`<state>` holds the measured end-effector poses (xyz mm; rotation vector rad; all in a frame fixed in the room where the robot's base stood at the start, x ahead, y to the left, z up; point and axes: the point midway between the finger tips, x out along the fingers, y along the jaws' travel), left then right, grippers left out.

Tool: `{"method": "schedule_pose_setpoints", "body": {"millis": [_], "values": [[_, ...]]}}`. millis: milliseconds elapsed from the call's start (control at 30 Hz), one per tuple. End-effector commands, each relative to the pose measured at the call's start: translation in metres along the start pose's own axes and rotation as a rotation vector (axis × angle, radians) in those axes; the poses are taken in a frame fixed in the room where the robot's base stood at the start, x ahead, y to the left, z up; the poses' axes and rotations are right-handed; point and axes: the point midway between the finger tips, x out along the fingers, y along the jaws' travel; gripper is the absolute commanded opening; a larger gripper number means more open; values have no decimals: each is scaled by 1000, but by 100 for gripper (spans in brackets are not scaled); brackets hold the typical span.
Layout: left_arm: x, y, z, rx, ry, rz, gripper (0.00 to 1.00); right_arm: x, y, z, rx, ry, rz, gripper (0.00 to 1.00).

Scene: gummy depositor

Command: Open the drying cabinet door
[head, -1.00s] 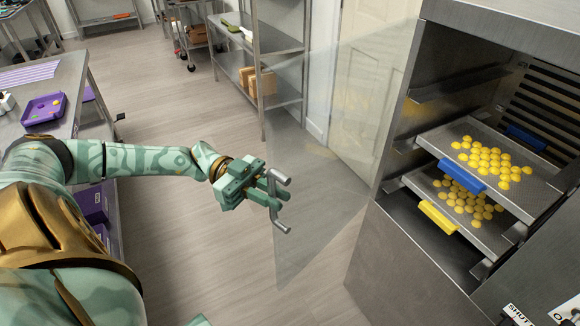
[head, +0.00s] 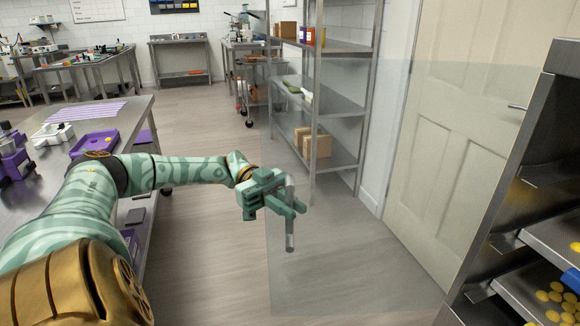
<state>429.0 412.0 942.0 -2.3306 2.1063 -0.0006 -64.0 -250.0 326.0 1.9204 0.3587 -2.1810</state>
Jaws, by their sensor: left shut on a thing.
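The drying cabinet (head: 522,165) stands at the right edge, partly cut off. Its clear glass door (head: 360,265) stands swung out to the left of the cabinet, and the floor and shelves show through it. The door's upright metal bar handle (head: 290,236) is at the glass's left edge. My left gripper (head: 288,204) is shut on this handle, with the arm reaching in from the left. Trays with yellow gummies (head: 556,296) show inside the open cabinet front. My right gripper is not in view.
A metal shelf rack (head: 340,112) with cardboard boxes stands behind the glass. A cream room door (head: 455,130) is behind the cabinet side. A steel table (head: 60,180) with a purple tray (head: 95,144) is at the left. The floor between is clear.

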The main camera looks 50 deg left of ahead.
Motion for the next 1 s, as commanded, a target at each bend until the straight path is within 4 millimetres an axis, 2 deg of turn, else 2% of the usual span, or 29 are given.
{"method": "schedule_pose_setpoints", "body": {"millis": [367,400,467,800,867,1000], "values": [[0,-1,0,1,-1,-1,0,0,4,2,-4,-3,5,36],[0,-1,0,1,-1,-1,18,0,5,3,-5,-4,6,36],[0,-1,0,1,-1,0,34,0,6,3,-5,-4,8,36],[-3,-1,0,2,0,0,34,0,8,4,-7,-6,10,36],[-10,-2,1,3,-1,-2,34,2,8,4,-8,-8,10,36],[-37,-3,4,-1,-2,-5,34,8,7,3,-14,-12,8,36]]}}
